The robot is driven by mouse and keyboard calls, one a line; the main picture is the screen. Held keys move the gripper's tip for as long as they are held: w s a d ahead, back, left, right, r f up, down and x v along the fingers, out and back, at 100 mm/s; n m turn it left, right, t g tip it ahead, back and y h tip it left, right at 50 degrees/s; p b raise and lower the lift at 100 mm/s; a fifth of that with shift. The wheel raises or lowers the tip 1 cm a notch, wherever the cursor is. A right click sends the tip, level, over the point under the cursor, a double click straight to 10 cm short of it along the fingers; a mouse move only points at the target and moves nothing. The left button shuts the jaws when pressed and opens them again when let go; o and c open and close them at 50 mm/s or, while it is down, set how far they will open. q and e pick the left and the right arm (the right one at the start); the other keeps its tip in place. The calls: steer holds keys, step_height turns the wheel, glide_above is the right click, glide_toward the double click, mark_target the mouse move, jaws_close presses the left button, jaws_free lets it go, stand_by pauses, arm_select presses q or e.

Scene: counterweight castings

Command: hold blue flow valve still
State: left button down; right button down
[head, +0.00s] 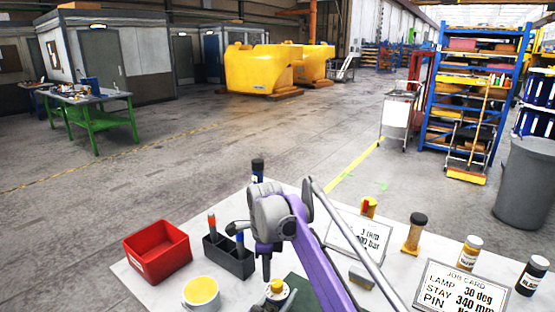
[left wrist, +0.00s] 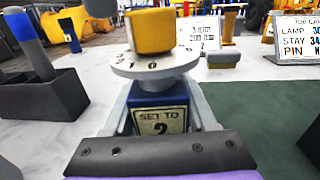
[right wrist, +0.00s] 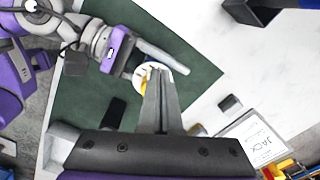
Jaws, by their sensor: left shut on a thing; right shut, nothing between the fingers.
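The blue flow valve (left wrist: 160,122) stands upright in the left wrist view, with a "SET TO 2" label, a numbered white dial (left wrist: 155,64) and a yellow knob (left wrist: 152,32). My left gripper (left wrist: 162,100) is shut on its blue body, one finger on each side. In the head view the yellow knob (head: 277,287) shows at the bottom edge, and the body is mostly hidden. In the right wrist view my right gripper (right wrist: 158,72) is shut and empty, over the dial (right wrist: 150,76). It partly hides the knob; I cannot tell whether it touches.
A red bin (head: 157,250), a dark holder (head: 229,258) with upright tools and a yellow-topped cup (head: 202,293) stand left of the valve. A job card (head: 462,290), a sign (head: 357,240) and several bottles are at right. A green mat (right wrist: 190,55) lies under the valve.

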step_height(320, 180, up, 5)
steer(key=shift+s+a+r, duration=0.1)
stand_by(0.3)
steer(key=shift+s+a+f, duration=0.1)
steer(key=shift+s+f, duration=0.1)
steer(key=shift+f, duration=0.8)
steer(key=shift+s+d+f, duration=0.1)
steer(key=shift+s+f, duration=0.1)
steer(key=shift+f, duration=0.8)
steer(key=shift+s+a+f, duration=0.1)
steer(key=shift+s+f, duration=0.1)
steer(key=shift+f, duration=0.8)
steer(key=shift+d, duration=0.35)
steer(key=shift+w+d, duration=0.2)
steer(key=shift+w, duration=0.2)
steer(key=shift+a, duration=0.15)
